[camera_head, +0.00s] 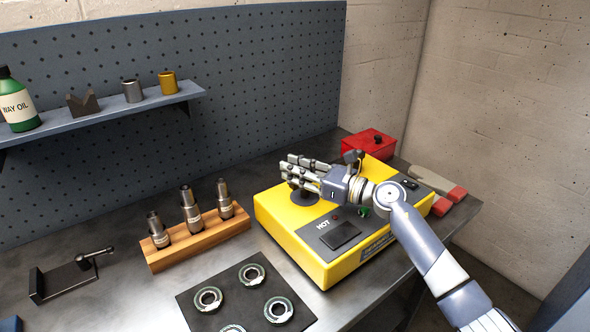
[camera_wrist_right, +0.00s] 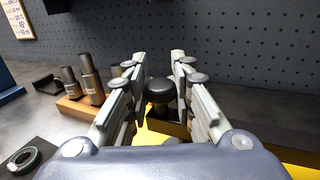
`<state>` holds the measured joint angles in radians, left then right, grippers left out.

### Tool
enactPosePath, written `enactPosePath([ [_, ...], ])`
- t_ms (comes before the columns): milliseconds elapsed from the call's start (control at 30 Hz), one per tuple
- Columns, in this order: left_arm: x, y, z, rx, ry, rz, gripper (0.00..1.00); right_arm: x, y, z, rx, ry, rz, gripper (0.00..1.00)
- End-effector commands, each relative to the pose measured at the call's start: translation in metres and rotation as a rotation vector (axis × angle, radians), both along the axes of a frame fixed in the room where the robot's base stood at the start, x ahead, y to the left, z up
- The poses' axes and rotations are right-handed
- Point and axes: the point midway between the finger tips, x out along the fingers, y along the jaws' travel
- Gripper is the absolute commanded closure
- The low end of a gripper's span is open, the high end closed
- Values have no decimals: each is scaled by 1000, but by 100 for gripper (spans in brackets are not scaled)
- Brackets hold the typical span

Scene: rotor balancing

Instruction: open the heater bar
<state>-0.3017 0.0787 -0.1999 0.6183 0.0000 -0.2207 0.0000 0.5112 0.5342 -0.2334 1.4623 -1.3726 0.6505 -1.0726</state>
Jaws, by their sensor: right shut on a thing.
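The yellow induction heater (camera_head: 285,232) sits on the metal bench, with a panel marked HOT on its front right. My right gripper (camera_head: 290,170) is over the heater, its fingers pointing to the left. In the right wrist view, the fingers (camera_wrist_right: 159,60) stand on both sides of a black round knob (camera_wrist_right: 160,91) on a dark bar (camera_wrist_right: 166,127), and are shut on the knob. In the head view the hand hides most of the bar. A dark round patch (camera_head: 305,197) shows on the heater top below the fingers. My left gripper is not in view.
A wooden block (camera_head: 200,240) with several metal arbors stands left of the heater. A dark mat (camera_head: 238,295) with several bearing rings lies in front. A red box (camera_head: 368,146) is behind, and a red-ended grey piece (camera_head: 440,184) lies to the right. A shelf hangs on the pegboard.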

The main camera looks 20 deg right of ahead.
Motion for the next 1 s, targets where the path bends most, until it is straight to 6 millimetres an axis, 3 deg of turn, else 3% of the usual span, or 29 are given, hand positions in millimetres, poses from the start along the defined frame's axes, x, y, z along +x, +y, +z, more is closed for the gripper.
enactPosePath([
  [567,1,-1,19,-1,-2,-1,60,23,4,2,-1,4,-102,100],
  [767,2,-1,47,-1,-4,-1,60,48,9,8,1,3,-213,100],
  [1000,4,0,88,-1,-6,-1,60,96,11,8,2,2,-421,100],
])
